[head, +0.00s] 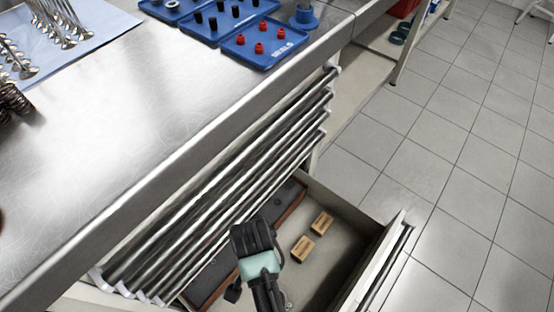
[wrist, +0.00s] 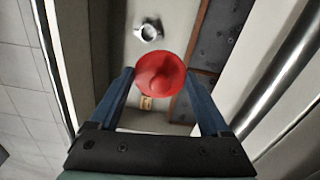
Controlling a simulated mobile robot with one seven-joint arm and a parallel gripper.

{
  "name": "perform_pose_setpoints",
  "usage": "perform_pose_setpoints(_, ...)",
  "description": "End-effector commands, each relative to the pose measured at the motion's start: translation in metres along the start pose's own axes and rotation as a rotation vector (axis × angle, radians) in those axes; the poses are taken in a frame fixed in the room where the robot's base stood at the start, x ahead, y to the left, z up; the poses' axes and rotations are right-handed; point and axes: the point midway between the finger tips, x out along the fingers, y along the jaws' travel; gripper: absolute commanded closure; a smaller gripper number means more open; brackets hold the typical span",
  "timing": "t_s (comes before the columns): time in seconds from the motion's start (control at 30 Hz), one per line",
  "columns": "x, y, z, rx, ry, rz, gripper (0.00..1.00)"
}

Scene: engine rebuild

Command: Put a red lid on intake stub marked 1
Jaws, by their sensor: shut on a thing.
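My gripper (wrist: 159,84) is shut on a red lid (wrist: 160,70), a round cap held between the two blue fingertips in the wrist view. In the head view my gripper (head: 254,242) is over the open drawer, seen from behind; its fingertips and the lid are hidden there. Several more red lids (head: 260,48) stand on a blue tray (head: 283,50) on the steel bench. No intake stub marked 1 shows in either view.
The open drawer (head: 342,200) holds two small tan boxes (head: 303,249) and a dark slab in a brown frame. A pale ring-shaped thing (wrist: 148,33) shows in the wrist view. Valves (head: 60,25) lie on blue cloth at the bench's upper left. The bench's middle is clear.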

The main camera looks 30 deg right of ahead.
Motion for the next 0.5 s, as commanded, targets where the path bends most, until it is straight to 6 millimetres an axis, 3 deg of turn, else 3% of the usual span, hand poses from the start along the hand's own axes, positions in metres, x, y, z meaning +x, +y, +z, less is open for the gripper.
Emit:
perform_pose_setpoints(0.03,0.035,0.004,-0.001,0.041,-0.001,0.001,0.71)
perform_pose_setpoints(0.5,0.197,0.032,-0.004,0.437,-0.001,0.000,0.71)
